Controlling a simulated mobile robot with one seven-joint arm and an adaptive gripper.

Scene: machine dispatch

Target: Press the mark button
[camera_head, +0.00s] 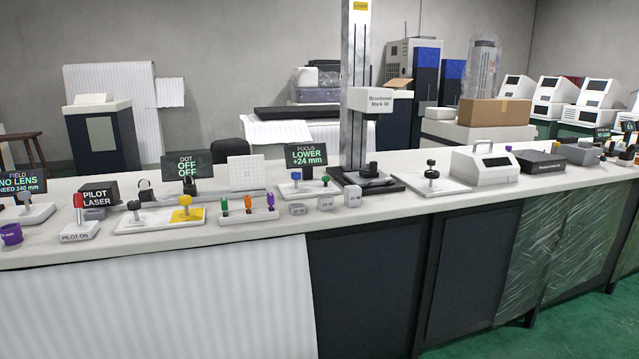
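No control in the head view can be read as the mark button. The marking machine (356,100), labelled "Mark 30", stands on the bench (380,215) with its tall grey column. Left of it, a small white panel (303,190) carries a green and a blue knob under a sign (306,155) reading "FOCUS LOWER +24 mm". A yellow plate (187,214) with a yellow knob sits left of that. A red-topped lever (79,205) stands on a block marked "PILOT ON". My gripper is not in view.
Signs read "DOT OFF OFF" (187,166) and "NO LENS" (22,181). A rack of coloured tools (249,213) and small grey blocks (326,201) lie near the front edge. A white box (485,166) stands at right. Green floor (480,343) is clear at lower right.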

